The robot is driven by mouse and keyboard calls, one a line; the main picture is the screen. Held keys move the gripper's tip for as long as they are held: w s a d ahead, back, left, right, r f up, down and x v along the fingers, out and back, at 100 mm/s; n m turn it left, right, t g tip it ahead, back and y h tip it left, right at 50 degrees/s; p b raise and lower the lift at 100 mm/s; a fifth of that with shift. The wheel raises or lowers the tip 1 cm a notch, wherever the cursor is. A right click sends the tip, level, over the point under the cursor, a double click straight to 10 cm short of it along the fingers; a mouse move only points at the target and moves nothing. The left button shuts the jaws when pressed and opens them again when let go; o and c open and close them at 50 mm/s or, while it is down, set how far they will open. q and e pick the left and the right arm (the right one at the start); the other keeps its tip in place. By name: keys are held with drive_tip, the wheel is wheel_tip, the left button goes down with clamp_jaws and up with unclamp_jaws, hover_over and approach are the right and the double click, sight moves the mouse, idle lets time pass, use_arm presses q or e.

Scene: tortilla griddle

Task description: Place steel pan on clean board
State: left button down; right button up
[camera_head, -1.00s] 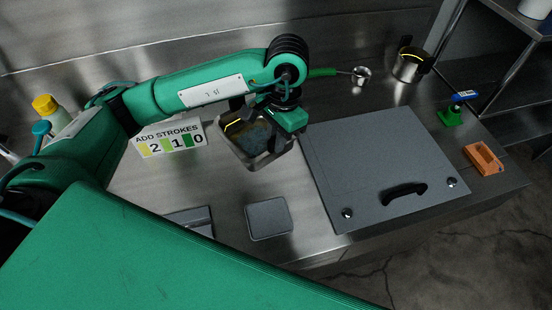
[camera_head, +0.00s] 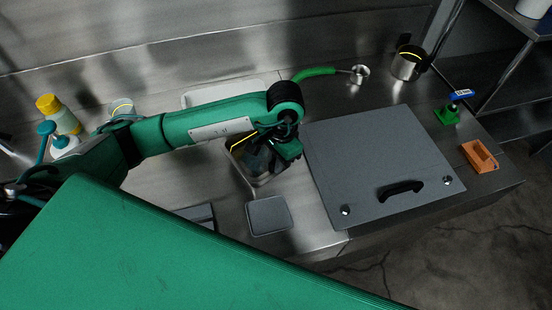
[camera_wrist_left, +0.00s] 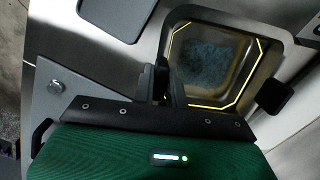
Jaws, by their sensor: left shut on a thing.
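The square steel pan (camera_head: 265,181) has a dark, stained inside and is partly covered by my left gripper in the head view. It also shows in the left wrist view (camera_wrist_left: 271,31), with a yellow line around its inside. My left gripper (camera_head: 283,147) is shut on the pan's near wall; its dark fingers (camera_wrist_left: 160,80) meet that wall in the wrist view. I cannot tell whether the pan touches the counter. A small plain grey board (camera_head: 268,215) lies flat just in front of the pan, apparently empty. It also shows in the wrist view (camera_wrist_left: 117,14).
A large grey lid (camera_head: 350,150) with a black handle lies to the right. A green brush (camera_head: 448,115) and orange holder (camera_head: 480,156) stand far right.

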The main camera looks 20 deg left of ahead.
use_arm(q)
drive_tip(key=shift+f+b, duration=0.15)
drive_tip(key=shift+b, duration=0.15)
drive_tip(key=c, duration=1.4)
unclamp_jaws()
drive_tip(key=shift+c, duration=0.2)
drive_tip(key=shift+r+p, duration=0.3)
drive_tip(key=shift+p, duration=0.1)
wheel_tip(320, 180, up, 12)
drive_tip(key=w+b, duration=0.1)
drive_tip(key=b, duration=0.3)
drive_tip(key=shift+w+d+f, duration=0.15)
drive_tip(key=shift+d, duration=0.25)
